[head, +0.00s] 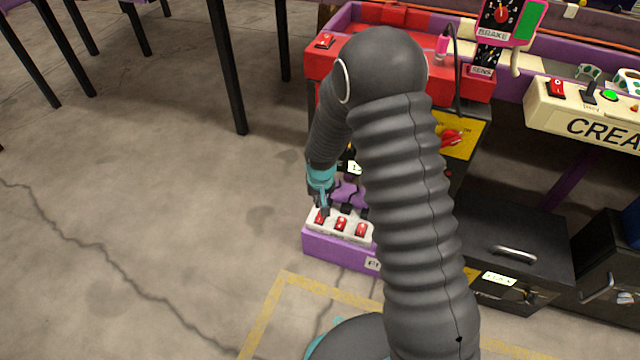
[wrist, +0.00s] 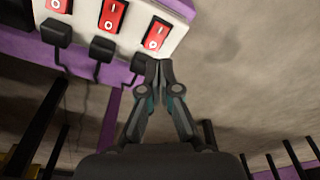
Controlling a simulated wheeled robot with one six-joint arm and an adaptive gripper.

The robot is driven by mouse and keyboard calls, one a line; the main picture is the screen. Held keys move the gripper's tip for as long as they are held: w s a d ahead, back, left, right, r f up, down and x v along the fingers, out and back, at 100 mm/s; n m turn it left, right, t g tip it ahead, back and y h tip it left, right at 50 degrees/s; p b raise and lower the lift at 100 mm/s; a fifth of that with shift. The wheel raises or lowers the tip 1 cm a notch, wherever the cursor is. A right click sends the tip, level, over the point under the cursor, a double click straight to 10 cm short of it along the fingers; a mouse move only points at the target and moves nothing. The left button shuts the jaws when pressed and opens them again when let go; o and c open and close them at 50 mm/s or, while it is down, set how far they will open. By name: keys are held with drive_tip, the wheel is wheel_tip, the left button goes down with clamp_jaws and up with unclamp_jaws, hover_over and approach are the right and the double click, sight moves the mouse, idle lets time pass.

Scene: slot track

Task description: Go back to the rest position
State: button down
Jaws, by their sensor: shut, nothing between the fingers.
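My gripper (wrist: 160,65) is shut and empty in the wrist view. Its fingertips are close to the end of a white power strip (wrist: 178,42), beside the end red rocker switch (wrist: 157,33). I cannot tell whether they touch it. In the head view my gripper (head: 324,206) points down over the left end of the white strip (head: 342,232) with its red switches, which sits on a low purple box (head: 330,250). My own dark arm hides part of the box's right side.
Black plugs (wrist: 102,50) stick out along the strip's edge. In the head view, a red bench with a brake panel (head: 500,25), a cream control box (head: 590,110) and a black drawer cabinet (head: 515,250) stand to the right. Open concrete floor (head: 150,220) lies to the left.

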drive_tip(key=s+d+r+g, duration=0.2)
drive_tip(key=s+d, duration=0.1)
drive_tip(key=s, duration=0.5)
drive_tip(key=s+d+r+t+p, duration=0.1)
drive_tip(key=s+d+r, duration=0.3)
drive_tip(key=r, duration=0.8)
drive_tip(key=s+d+r+m+t+p, duration=0.1)
drive_tip(key=s+d+r+t, duration=0.2)
drive_tip(key=s+r, duration=0.6)
drive_tip(key=s+d+r+m+t+p, duration=0.1)
drive_tip(key=s+d+r, duration=0.5)
drive_tip(key=r, duration=0.9)
drive_tip(key=shift+s+d+r+t, duration=0.15)
drive_tip(key=shift+s+r+t, duration=0.05)
drive_tip(key=shift+s+t, duration=0.25)
